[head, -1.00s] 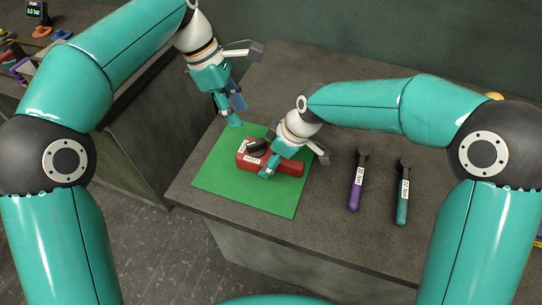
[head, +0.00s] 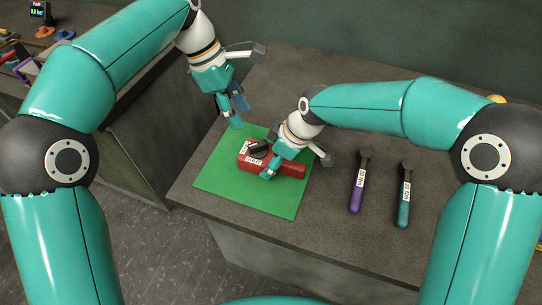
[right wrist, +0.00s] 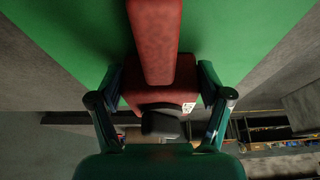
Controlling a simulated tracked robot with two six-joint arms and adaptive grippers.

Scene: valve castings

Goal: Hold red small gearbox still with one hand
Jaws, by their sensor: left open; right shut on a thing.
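The red small gearbox (head: 287,170) lies on a green mat (head: 222,183) on the dark table. It has a black knob-like part on top and white labels. My right gripper (head: 268,172) is shut on the gearbox, its fingers reaching down over it and hiding part of its middle. In the right wrist view the gearbox (right wrist: 158,80) runs between the two fingers of the right gripper (right wrist: 160,105). My left gripper (head: 236,113) is open and empty above the table, behind the mat's far edge and apart from the gearbox.
A purple-handled tool (head: 357,188) and a teal-handled tool (head: 404,200) lie on the table right of the mat, each with a white label. A side bench at the far left holds a small display (head: 39,11) and coloured items. The table between mat and purple tool is clear.

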